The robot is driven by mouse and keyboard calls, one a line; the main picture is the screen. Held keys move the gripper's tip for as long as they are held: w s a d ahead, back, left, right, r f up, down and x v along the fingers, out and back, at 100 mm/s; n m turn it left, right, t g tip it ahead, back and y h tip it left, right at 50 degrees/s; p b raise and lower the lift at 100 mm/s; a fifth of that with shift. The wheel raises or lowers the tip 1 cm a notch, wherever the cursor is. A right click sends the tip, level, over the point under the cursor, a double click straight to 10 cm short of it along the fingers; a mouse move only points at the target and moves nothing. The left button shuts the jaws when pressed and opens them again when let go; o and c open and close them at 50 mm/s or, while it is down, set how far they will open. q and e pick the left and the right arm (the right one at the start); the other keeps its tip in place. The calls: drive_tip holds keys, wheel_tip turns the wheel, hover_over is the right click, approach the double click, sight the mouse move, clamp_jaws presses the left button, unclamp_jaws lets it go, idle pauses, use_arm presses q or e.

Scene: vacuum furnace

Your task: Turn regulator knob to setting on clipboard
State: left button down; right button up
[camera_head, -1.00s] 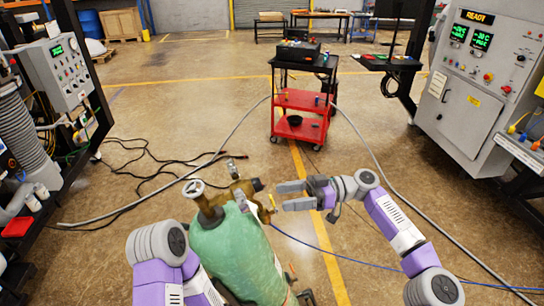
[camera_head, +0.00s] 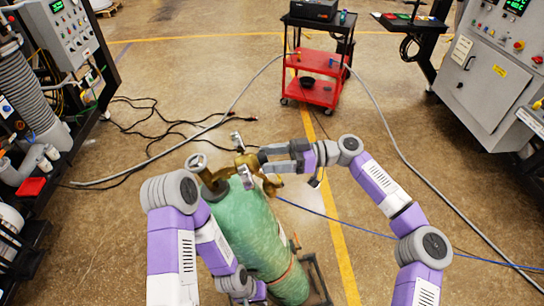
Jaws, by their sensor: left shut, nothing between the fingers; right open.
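The green gas cylinder (camera_head: 255,235) leans in the lower middle, with a brass regulator (camera_head: 246,162) and two small gauges on top. A round valve wheel (camera_head: 196,161) is at its left. My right gripper (camera_head: 268,158) is open, its fingers at the right side of the regulator. The regulator knob is hidden or too small to make out there, and I cannot tell whether the fingers touch it. My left gripper (camera_head: 259,291) is low beside the cylinder, shut and empty, partly hidden. I cannot make out a clipboard.
A red cart (camera_head: 318,90) stands beyond the cylinder. A grey control cabinet (camera_head: 485,85) is at the right, and a control box (camera_head: 65,35) with pipes is at the left. Hoses and black cables (camera_head: 165,125) lie on the floor. A blue hose (camera_head: 350,224) runs right from the cylinder.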

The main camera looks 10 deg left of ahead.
drive_tip(key=shift+w, duration=0.1)
drive_tip(key=c, duration=1.1)
drive_tip(key=shift+o, duration=0.2)
drive_tip(key=shift+f+m+t+b, duration=0.1)
drive_tip(key=shift+m+t+b, duration=0.4)
drive_tip(key=shift+m+b, duration=0.55)
drive_tip(key=m, duration=0.3)
drive_tip(key=shift+t, duration=0.3)
drive_tip(key=o, duration=1.1)
drive_tip(key=shift+c, duration=0.2)
